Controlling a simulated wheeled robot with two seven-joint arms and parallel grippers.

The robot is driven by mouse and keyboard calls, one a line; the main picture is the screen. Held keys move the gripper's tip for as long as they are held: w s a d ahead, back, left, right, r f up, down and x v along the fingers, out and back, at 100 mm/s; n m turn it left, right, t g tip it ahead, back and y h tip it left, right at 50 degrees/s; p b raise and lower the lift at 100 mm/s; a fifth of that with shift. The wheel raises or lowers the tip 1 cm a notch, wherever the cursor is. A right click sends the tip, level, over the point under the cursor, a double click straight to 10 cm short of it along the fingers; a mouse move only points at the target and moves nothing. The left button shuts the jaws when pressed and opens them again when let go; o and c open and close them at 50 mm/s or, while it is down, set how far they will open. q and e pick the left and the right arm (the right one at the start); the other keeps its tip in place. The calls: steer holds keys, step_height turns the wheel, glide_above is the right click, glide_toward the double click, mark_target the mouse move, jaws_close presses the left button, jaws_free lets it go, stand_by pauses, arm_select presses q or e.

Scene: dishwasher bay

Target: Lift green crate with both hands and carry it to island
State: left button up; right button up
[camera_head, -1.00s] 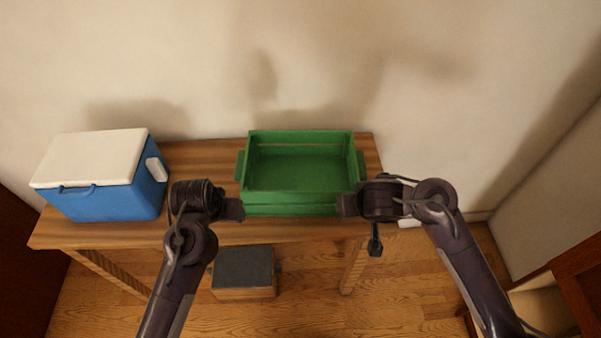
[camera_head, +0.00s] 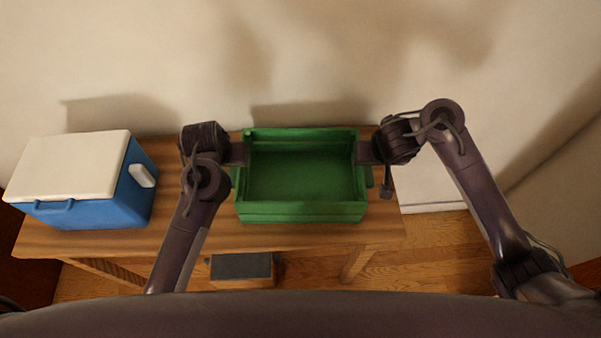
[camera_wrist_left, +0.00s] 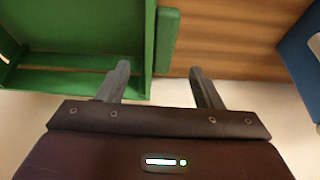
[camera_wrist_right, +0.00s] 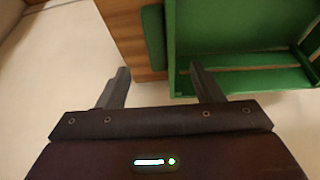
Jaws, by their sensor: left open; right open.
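The empty green crate (camera_head: 302,212) sits upright on the wooden table, with a handle block on each short side. My left gripper (camera_head: 240,153) is at the crate's back left corner. In the left wrist view its open fingers (camera_wrist_left: 160,82) point toward the crate's side handle (camera_wrist_left: 167,40), one finger on each side of it. My right gripper (camera_head: 362,152) is at the back right corner. In the right wrist view its open fingers (camera_wrist_right: 158,82) are spread around the line of the other handle (camera_wrist_right: 153,38). Neither gripper holds anything.
A blue cooler with a white lid (camera_head: 85,180) stands on the table (camera_head: 190,235) to the left of the crate. A wall (camera_head: 310,60) is close behind the table. A dark-topped box (camera_head: 242,268) is under the table.

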arm_select(q)
steer(key=shift+s, duration=0.15)
arm_select(e)
steer(key=shift+s, duration=0.15)
arm_select(q)
steer(key=shift+x, duration=4.05)
arm_select(e)
steer(key=shift+x, duration=4.1)
arm_select(q)
steer(key=shift+r, duration=0.1)
steer(key=shift+c, duration=0.4)
arm_select(e)
steer(key=shift+r, duration=0.1)
steer(key=shift+c, duration=0.4)
arm_select(q)
steer(key=c, duration=1.1)
arm_select(e)
steer(key=c, duration=1.1)
